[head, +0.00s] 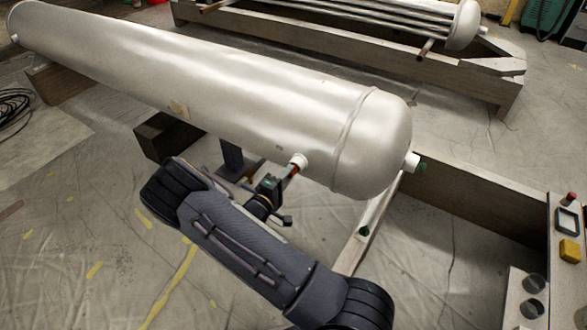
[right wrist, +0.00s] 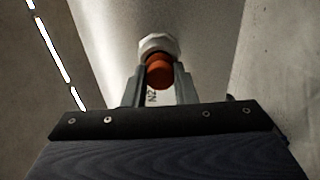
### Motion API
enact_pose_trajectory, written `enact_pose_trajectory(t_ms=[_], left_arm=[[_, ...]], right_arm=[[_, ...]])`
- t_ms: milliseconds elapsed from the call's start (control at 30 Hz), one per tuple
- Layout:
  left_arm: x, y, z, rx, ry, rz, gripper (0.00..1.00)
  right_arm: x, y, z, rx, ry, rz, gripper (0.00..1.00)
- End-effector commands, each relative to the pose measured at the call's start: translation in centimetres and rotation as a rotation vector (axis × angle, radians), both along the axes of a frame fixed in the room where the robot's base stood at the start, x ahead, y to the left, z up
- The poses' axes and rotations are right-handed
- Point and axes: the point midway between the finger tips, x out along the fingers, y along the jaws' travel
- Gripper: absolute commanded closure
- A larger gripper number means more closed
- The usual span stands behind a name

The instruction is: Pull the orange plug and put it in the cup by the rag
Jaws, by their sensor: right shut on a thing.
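The orange plug (right wrist: 159,72) sits at the mouth of a white hex fitting (right wrist: 159,45) on the tank's underside in the right wrist view. In the head view the fitting (head: 299,160) is on the tank's near side. My right gripper (head: 289,174) is shut on the plug, one finger on each side. I cannot tell how deep the plug sits. Two dark round cups (head: 534,283) (head: 531,309) are at the lower right. A yellow folded thing (head: 570,250), perhaps the rag, lies beyond them. My left gripper is not in view.
The long pale tank (head: 230,85) rests on wooden beams (head: 480,199). A framed dark item (head: 567,222) lies past the yellow thing. Sheeted floor with yellow tape is open at left.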

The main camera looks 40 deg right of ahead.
Motion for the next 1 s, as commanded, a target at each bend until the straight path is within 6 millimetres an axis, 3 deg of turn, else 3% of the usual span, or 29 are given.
enact_pose_trajectory(t_ms=[1000], left_arm=[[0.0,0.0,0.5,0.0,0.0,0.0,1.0]], right_arm=[[-0.8,3.0,0.1,-0.002,-0.002,0.0,1.0]])
